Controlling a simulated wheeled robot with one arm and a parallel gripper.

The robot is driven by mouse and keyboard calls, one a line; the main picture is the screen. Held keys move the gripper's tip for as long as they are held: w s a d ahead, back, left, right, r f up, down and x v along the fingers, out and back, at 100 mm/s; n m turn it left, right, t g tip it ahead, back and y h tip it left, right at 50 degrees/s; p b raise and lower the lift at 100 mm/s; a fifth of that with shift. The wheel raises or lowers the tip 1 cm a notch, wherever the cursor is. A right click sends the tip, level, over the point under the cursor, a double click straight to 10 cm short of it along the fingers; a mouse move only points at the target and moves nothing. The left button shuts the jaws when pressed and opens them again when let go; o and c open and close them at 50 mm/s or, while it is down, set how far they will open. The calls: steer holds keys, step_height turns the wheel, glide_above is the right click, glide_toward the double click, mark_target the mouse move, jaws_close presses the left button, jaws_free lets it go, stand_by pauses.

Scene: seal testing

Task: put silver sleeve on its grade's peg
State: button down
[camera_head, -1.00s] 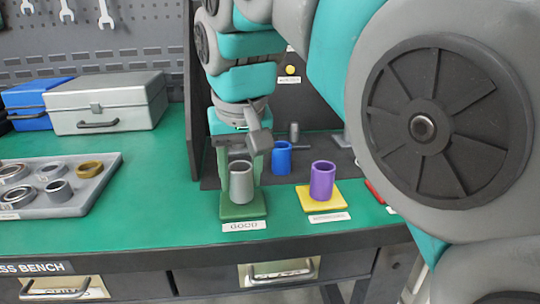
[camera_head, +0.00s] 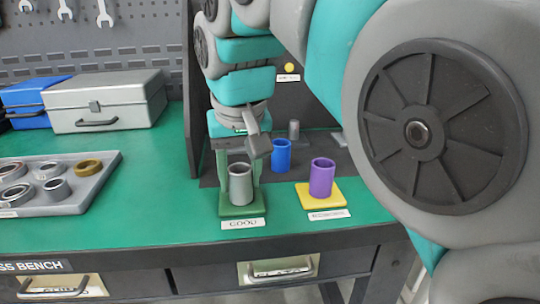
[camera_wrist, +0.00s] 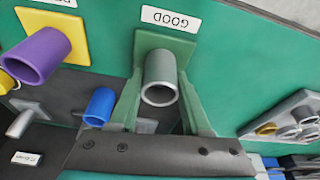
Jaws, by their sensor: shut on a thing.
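The silver sleeve (camera_head: 240,183) stands upright on the green base (camera_head: 243,210) labelled GOOD. In the wrist view the silver sleeve (camera_wrist: 160,77) sits between the fingers, against the green base (camera_wrist: 181,48). My gripper (camera_head: 240,178) is shut on the sleeve from behind and above. The peg under the sleeve is hidden, so I cannot tell how far down the sleeve sits. The purple sleeve (camera_head: 321,178) stands on the yellow base (camera_head: 336,197) to the right; its label is blurred.
A blue sleeve (camera_head: 281,156) and a small grey peg (camera_head: 294,131) stand on the dark area behind. A grey tray (camera_head: 97,191) with several rings lies at the left. A silver case (camera_head: 106,101) stands at the back left. The green bench between tray and base is clear.

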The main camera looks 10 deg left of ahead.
steer(key=shift+f, duration=0.1)
stand_by(0.3)
steer(key=shift+c, duration=1.4)
jaws_free()
steer(key=shift+r+p, duration=2.3)
steer(key=shift+r, duration=2.2)
